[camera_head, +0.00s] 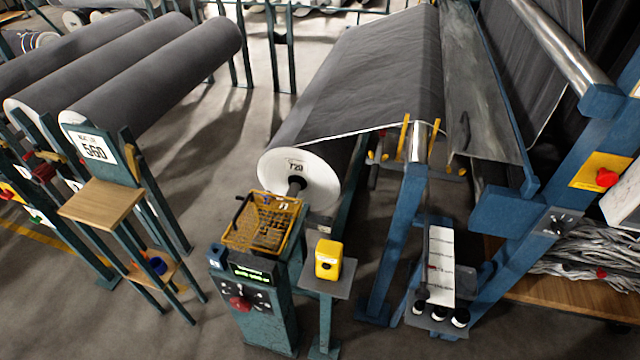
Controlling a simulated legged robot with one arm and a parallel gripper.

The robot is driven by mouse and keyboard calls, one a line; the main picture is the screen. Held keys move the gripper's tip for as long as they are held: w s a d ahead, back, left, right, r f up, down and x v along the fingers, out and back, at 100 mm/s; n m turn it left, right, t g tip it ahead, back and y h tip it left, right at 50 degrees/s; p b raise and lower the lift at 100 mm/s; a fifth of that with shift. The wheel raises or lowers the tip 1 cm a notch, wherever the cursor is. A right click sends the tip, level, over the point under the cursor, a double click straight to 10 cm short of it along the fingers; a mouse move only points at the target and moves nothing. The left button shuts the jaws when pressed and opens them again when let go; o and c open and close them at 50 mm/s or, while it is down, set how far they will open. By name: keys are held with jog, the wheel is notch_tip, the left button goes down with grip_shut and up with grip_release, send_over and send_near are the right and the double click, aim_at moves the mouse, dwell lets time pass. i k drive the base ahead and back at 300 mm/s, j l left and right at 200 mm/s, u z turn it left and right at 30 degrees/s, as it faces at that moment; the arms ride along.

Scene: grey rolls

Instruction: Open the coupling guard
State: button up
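A yellow mesh guard (262,222), which looks like the coupling guard, sits on top of a teal cabinet (262,316) at the lower middle. It stands in front of the shaft end of the grey roll (299,180) marked 720. A small dark part, perhaps a handle, shows at the guard's upper left corner. I cannot tell from this angle whether the guard is open or closed, and what lies under the mesh is mostly hidden. My gripper and arm are not in view.
The cabinet front has a red knob (239,303) and a lit display. A yellow box (328,260) stands on a post close to its right. A wooden-topped stand (102,204) is at left. Open floor lies between stand and cabinet.

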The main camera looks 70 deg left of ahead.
aim_at(250, 195)
jog(key=u, duration=2.85)
jog(key=i+u, duration=0.35)
jog(key=i, duration=0.65)
